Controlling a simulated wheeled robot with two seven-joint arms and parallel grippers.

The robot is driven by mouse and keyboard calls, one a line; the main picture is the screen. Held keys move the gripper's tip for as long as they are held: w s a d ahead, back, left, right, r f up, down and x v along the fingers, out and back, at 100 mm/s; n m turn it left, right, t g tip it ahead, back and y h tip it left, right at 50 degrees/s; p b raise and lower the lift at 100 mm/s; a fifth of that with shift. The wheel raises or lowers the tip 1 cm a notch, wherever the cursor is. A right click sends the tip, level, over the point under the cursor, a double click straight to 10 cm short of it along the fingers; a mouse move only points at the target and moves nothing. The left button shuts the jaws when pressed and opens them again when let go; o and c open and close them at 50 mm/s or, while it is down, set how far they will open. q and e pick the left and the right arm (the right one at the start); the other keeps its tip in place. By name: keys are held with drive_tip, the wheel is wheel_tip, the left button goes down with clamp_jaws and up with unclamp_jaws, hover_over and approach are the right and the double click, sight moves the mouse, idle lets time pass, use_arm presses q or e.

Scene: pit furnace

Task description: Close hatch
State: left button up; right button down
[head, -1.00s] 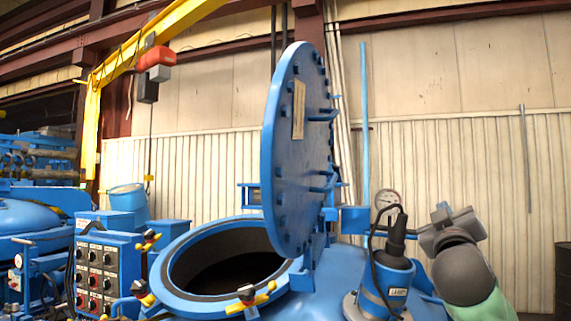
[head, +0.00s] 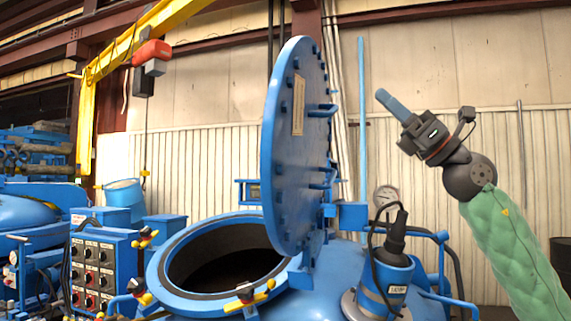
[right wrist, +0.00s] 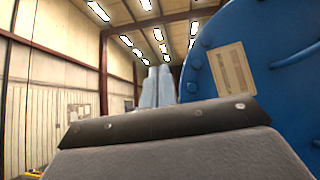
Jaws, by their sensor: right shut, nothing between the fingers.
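The round blue hatch lid (head: 288,165) stands open, nearly upright, at the right rim of the round opening (head: 215,262) in the blue furnace top. Handles and bolts show on its right face, and a label plate on it also shows in the right wrist view, where part of the lid (right wrist: 285,65) fills the upper right. My right gripper (head: 384,97) is raised to the right of the lid, apart from it, with its fingers shut and empty, pointing up and left. Its fingers also show in the right wrist view (right wrist: 158,85). My left gripper is not in view.
A blue cylinder with a black cable (head: 385,275) and a gauge (head: 386,196) stand right of the lid. A thin blue post (head: 362,130) rises behind. A control box (head: 100,270) stands left of the opening. Yellow-handled clamps (head: 250,297) surround the rim.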

drive_tip(key=w+a+f+n+t+h, duration=0.1)
drive_tip(key=w+a+f+h, duration=0.35)
drive_tip(key=f, duration=0.25)
drive_tip(key=n+h, duration=0.1)
drive_tip(key=h, duration=0.3)
approach(274, 162)
drive_tip(key=shift+g, duration=0.3)
drive_tip(key=p+x, duration=0.6)
drive_tip(key=shift+w+d+r+p, duration=0.15)
drive_tip(key=shift+r+p, duration=0.1)
drive_tip(key=shift+p, duration=0.1)
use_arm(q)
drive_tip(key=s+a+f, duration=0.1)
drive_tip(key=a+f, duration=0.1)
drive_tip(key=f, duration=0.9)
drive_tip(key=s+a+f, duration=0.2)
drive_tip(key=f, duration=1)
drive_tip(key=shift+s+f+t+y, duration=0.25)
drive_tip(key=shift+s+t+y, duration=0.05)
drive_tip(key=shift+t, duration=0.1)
use_arm(e)
drive_tip(key=shift+w+a+f, duration=0.1)
drive_tip(key=shift+w+a, duration=0.05)
drive_tip(key=shift+a, duration=0.3)
drive_tip(key=shift+a, duration=0.1)
